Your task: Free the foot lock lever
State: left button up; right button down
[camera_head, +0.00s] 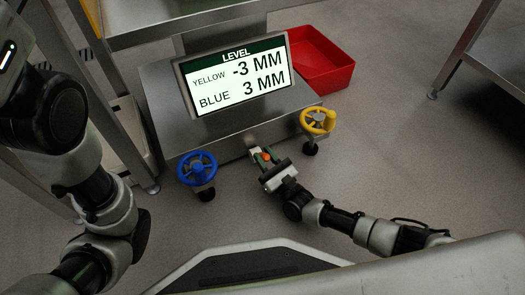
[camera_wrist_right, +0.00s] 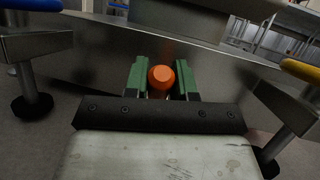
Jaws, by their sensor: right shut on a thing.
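The foot lock lever shows as an orange knob (camera_head: 266,157) low on the front of the steel machine, between the blue and yellow handwheels. My right gripper (camera_head: 264,155) is at it, its green fingers on either side of the knob. In the right wrist view the orange knob (camera_wrist_right: 161,77) sits between the two green fingers of my right gripper (camera_wrist_right: 161,80), shut on it. The lever's shaft behind the knob is hidden. My left arm comes in at the left of the head view; its gripper is out of the picture.
A blue handwheel (camera_head: 197,168) and a yellow handwheel (camera_head: 318,121) sit above the machine's feet. A red bin (camera_head: 322,60) stands behind at right. Steel tables stand at both sides. Floor at right is clear.

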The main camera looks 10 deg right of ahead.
jog(key=shift+f, duration=0.1)
jog(key=c, duration=0.9)
grip_release()
jog(key=shift+s+d+f+p, duration=0.1)
jog(key=shift+s+d+p, duration=0.25)
jog(key=shift+s, duration=0.15)
jog(key=s+d+p, duration=0.2)
jog(key=s, duration=0.2)
jog(key=s+d+f+p, duration=0.1)
jog(key=s+d+p, duration=0.1)
jog(key=s, duration=0.2)
jog(key=s+d+p, duration=0.2)
jog(key=s+d, duration=0.1)
jog(key=s, duration=0.2)
jog(key=shift+f+p, duration=0.2)
jog(key=shift+p, duration=0.1)
jog(key=shift+s+d+f, duration=0.1)
jog(key=shift+s+d, duration=0.15)
jog(key=shift+s, duration=0.1)
jog(key=shift+s, duration=0.1)
